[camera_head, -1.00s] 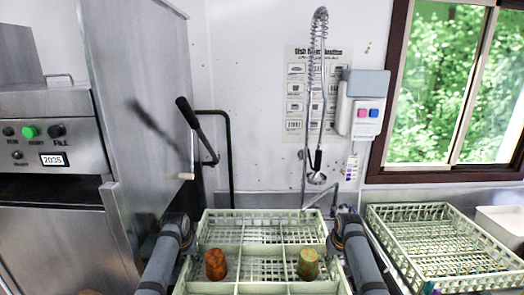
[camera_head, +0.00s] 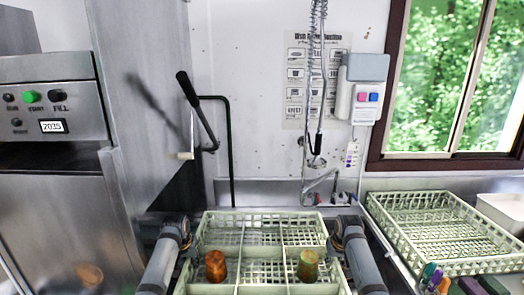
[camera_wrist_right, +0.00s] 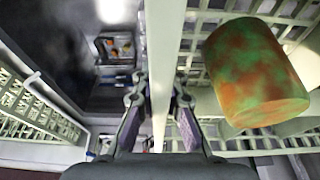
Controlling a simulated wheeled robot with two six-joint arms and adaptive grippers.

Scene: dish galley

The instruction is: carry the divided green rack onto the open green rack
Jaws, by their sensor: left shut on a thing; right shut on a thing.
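The divided green rack (camera_head: 262,250) is pale green, with dividers splitting it into compartments, low in the middle of the head view. An orange-brown cup (camera_head: 216,266) and a green-brown cup (camera_head: 308,266) stand in its front compartments. My left gripper (camera_head: 186,243) is at its left side; its fingers are hidden there. My right gripper (camera_wrist_right: 160,92) is shut on the rack's wall in the right wrist view, with the green-orange cup (camera_wrist_right: 254,72) beside it. The open green rack (camera_head: 440,222) sits to the right, empty, with no dividers seen.
A steel machine (camera_head: 50,125) and a black-handled lever (camera_head: 196,105) stand at the left. A hanging spray hose (camera_head: 317,95) and a tap (camera_head: 320,188) are behind the held rack. A white tub (camera_head: 500,208) and several coloured items (camera_head: 455,285) flank the open rack.

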